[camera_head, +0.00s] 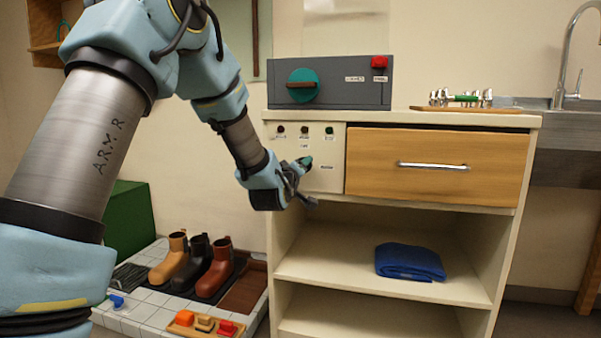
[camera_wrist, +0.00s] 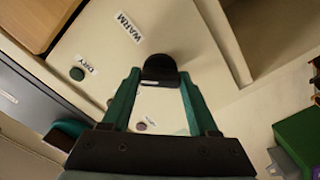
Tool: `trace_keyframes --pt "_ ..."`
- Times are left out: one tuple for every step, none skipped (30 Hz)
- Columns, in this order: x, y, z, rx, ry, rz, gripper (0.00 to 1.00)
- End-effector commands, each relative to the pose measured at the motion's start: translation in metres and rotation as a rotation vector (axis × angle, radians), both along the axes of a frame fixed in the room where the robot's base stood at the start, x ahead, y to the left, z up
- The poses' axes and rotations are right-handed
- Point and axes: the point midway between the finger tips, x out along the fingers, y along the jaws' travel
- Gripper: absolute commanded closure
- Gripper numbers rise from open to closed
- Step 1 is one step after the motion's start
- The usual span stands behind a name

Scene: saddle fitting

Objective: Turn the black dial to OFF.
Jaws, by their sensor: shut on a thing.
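The black dial (camera_wrist: 160,68) is on the cream panel (camera_head: 324,142) at the cabinet's upper left. My gripper (camera_wrist: 159,80) has its two green fingers shut on the dial, one on either side. In the head view my gripper (camera_head: 303,164) reaches the panel's lower part from the left and hides the dial. A WARM label (camera_wrist: 129,27) is beside the dial in the wrist view. I cannot tell which label the dial points at. Several small lamps or buttons with labels sit higher on the panel; a green one (camera_wrist: 77,74) is by the DRY label.
A grey box (camera_head: 345,95) with a teal round knob and a red button stands on the cabinet top. A wooden drawer (camera_head: 433,165) is shut right of the panel. A folded blue cloth (camera_head: 409,262) lies on the shelf below. Boots (camera_head: 214,266) stand on the floor left.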

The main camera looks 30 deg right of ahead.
Motion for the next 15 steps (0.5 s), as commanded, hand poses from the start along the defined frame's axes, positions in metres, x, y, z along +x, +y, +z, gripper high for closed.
trace_keyframes --pt "0.0009 0.0013 -0.0018 -0.032 0.031 0.002 0.96" --pt "0.0007 0.0011 -0.0017 -0.054 0.052 0.002 0.96" --pt "0.0007 0.001 -0.0017 -0.082 0.078 0.002 0.96" --pt "0.0008 0.0011 -0.0017 -0.102 0.097 0.003 0.96" --pt "0.0008 0.0011 -0.0017 -0.123 0.116 0.003 0.96" --pt "0.0008 0.0011 -0.0017 -0.15 0.142 0.003 0.96" --pt "0.0006 0.001 -0.0017 -0.171 0.163 0.002 0.96" --pt "0.0008 0.0012 -0.0017 -0.193 0.182 0.003 0.96" --pt "0.0009 0.0012 -0.0016 -0.22 0.207 0.003 0.96" --pt "0.0005 0.0009 -0.0015 -0.24 0.227 0.002 0.96" --pt "0.0008 0.0011 -0.0016 -0.26 0.245 0.003 0.96" --pt "0.0009 0.0013 -0.0015 -0.286 0.269 0.003 0.96" --pt "0.0006 0.0009 -0.0014 -0.306 0.288 0.002 0.96" --pt "0.0006 0.0009 -0.0014 -0.323 0.304 0.002 0.96" --pt "0.0009 0.0011 -0.0014 -0.348 0.326 0.003 0.96"
